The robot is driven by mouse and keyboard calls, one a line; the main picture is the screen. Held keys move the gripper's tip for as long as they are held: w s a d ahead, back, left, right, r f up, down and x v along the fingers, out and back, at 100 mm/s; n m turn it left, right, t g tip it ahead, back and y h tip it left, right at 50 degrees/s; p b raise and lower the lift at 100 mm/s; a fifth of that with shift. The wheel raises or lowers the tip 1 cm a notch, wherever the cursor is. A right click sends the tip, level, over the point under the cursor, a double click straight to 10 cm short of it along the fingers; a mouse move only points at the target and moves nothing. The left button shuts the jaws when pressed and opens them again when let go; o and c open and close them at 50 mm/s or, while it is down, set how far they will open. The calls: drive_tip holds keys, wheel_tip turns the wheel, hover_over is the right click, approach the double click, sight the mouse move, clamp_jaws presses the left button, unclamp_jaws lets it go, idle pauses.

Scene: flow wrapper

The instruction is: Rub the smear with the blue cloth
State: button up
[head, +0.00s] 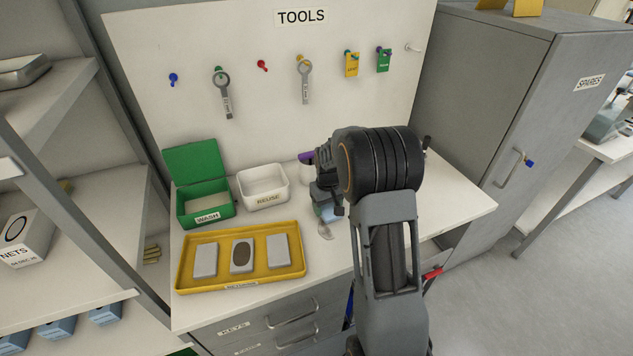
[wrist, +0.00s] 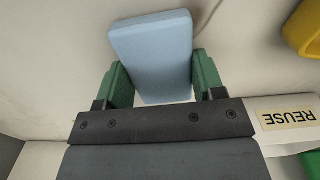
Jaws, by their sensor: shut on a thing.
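The blue cloth (wrist: 152,50) is a light blue, thick folded pad, held between the green fingertips of my gripper (wrist: 155,82) in the wrist view. In the head view a little of the blue cloth (head: 328,213) shows below my gripper (head: 326,200), which my arm partly hides. A dark brown oval smear (head: 242,255) is on the middle of three grey blocks in the yellow tray (head: 187,283), at the front left of the bench. My gripper and the cloth are to the right of the tray, apart from the smear.
A white REUSE bin (head: 263,200) and an open green WASH box (head: 207,223) stand behind the tray. The TOOLS board (head: 265,45) rises behind. The bench's right end is clear.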

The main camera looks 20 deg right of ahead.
drive_tip(key=shift+w, duration=0.4)
drive_tip(key=r+p, duration=0.2)
drive_tip(key=r, duration=0.1)
drive_tip(key=r+p, duration=0.1)
drive_tip(key=shift+w+r, duration=0.15)
drive_tip(key=shift+w, duration=0.1)
drive_tip(key=shift+r+p, duration=1.2)
drive_tip(key=shift+r, duration=0.6)
